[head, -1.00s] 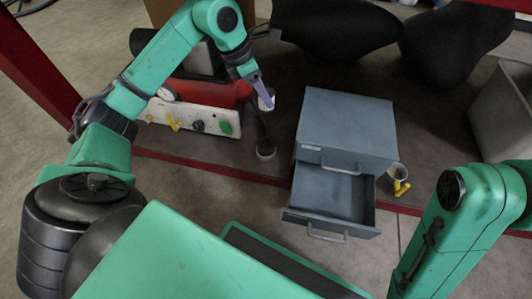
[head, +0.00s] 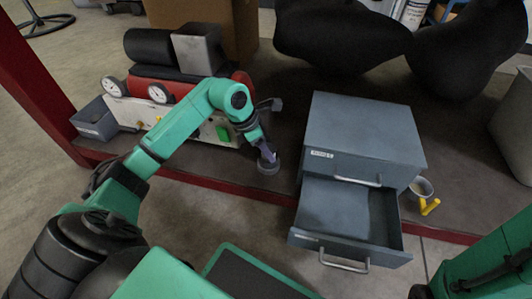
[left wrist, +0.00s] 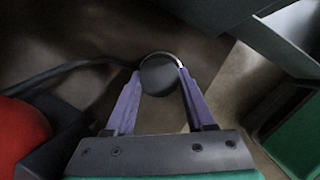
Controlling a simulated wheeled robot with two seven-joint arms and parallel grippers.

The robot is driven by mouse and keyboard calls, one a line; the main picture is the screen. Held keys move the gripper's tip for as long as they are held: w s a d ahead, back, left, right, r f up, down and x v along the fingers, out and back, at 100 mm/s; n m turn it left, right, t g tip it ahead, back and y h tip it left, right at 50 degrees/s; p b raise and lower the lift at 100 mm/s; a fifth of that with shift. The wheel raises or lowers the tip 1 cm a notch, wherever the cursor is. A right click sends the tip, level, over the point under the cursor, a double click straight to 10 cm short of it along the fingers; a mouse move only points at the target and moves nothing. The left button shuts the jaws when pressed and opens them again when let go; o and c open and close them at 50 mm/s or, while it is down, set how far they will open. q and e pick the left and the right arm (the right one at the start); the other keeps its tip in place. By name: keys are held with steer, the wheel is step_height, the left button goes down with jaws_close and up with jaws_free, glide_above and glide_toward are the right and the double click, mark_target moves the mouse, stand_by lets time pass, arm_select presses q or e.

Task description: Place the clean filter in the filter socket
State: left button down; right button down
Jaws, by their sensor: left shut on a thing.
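My left gripper (head: 267,156) is shut on the clean filter, low over the dark round filter socket (head: 268,167) at the front edge of the table. In the left wrist view, the fingertips of my left gripper (left wrist: 158,80) sit on both sides of a round dark disc with a bright rim, the end of the filter (left wrist: 157,74). In the head view the gripper hides most of the filter, so I cannot tell whether it is seated in the socket or just above it. My right arm shows at the lower right; its gripper is out of view.
A grey cabinet (head: 362,125) with an open, empty drawer (head: 345,212) stands right of the socket. A red machine (head: 165,82) with gauges and a grey bin (head: 95,118) are at the left.

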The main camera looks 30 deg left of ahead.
arm_select(q)
steer(key=shift+c, duration=1.3)
jaws_free()
steer(key=shift+r, duration=0.35)
steer(key=p+v, duration=0.6)
steer(key=v, duration=0.5)
steer(key=shift+r, duration=0.2)
steer(key=shift+s, duration=0.1)
